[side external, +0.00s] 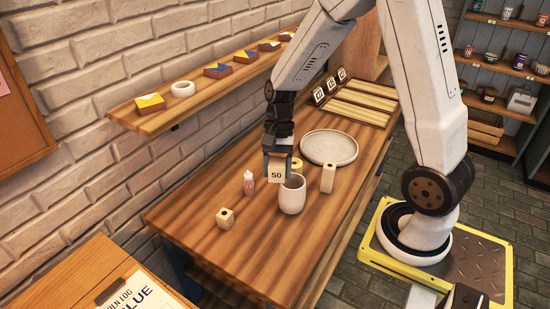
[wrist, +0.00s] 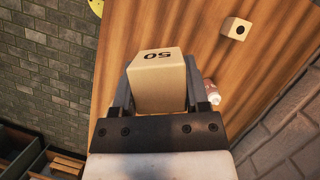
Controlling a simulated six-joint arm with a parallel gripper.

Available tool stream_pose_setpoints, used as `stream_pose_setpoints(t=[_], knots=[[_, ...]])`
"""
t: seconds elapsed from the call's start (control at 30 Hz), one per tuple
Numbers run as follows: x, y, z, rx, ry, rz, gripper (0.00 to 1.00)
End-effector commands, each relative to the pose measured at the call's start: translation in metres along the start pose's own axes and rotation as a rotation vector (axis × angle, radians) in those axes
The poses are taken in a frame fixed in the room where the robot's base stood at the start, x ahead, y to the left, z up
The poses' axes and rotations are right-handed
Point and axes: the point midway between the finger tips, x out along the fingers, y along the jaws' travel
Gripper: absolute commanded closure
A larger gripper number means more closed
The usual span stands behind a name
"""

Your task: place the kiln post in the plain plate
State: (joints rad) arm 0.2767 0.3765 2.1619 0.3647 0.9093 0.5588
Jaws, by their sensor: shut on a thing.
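My gripper (side external: 277,158) is shut on a pale cream kiln post marked 50 (side external: 276,174). It holds the post above the table, to the left of the plate and behind the white cup. In the wrist view, the post (wrist: 158,85) sits between both fingers of my gripper (wrist: 157,92). The plain off-white round plate (side external: 329,148) lies flat and empty toward the far end of the table. Another taller post (side external: 328,179) stands in front of the plate. A short post with a dark hole (side external: 225,218) stands at the near left; it also shows in the wrist view (wrist: 236,29).
A white cup (side external: 292,195) stands just in front of the held post. A small pink-labelled bottle (side external: 249,184) stands to its left. A yellow round object (side external: 297,165) is partly hidden behind the gripper. A slatted rack (side external: 362,100) lies at the back. The table's front is clear.

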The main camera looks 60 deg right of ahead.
Motion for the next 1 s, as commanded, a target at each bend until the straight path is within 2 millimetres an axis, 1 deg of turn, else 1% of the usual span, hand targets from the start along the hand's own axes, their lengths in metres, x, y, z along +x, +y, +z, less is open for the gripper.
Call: stream_pose_setpoints(t=[0.03, 0.3, 0.67, 1.0], knots=[[-0.003, 0.003, -0.011, -0.062, 0.0, 0.027, 1.0], [-0.019, 0.022, -0.056, -0.423, 0.0, 0.177, 1.0], [-0.04, 0.053, -0.109, -0.882, 0.001, 0.367, 1.0], [-0.059, 0.087, -0.153, -1.299, 0.001, 0.539, 1.0]])
